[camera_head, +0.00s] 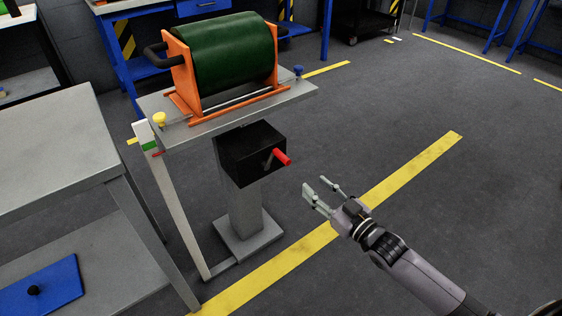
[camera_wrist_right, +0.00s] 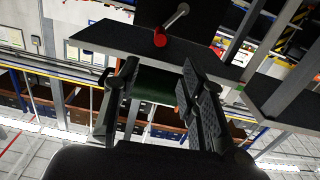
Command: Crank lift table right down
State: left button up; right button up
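The lift table has a grey top (camera_head: 300,93) on a grey column (camera_head: 243,205). A black crank box (camera_head: 240,155) sits under the top, with a crank whose red handle (camera_head: 282,157) points to the right. An orange cradle with a green roller (camera_head: 225,55) stands on the top. My right gripper (camera_head: 321,190) is open and empty, to the right of and below the red handle, apart from it. In the right wrist view the red handle (camera_wrist_right: 160,38) shows beyond the open fingers (camera_wrist_right: 158,85). My left gripper is not in view.
A grey workbench (camera_head: 50,140) stands at the left, with a blue plate (camera_head: 42,285) on its lower shelf. A white post with a green mark (camera_head: 170,200) stands between bench and column. The floor to the right is open, with a yellow line (camera_head: 410,180).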

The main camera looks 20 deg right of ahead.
aim_at(284, 159)
jog(key=b+x, duration=0.2)
jog(key=x, duration=1.2)
jog(key=shift+w+a+f+b, duration=0.1)
jog(key=shift+w+f+b, duration=0.05)
jog(key=shift+w+b, duration=0.2)
jog(key=shift+w+a, duration=0.15)
jog(key=shift+w, duration=0.25)
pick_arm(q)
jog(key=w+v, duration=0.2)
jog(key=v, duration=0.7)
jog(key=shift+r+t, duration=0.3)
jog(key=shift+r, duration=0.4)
pick_arm(e)
jog(key=shift+c, duration=0.6)
grip_shut()
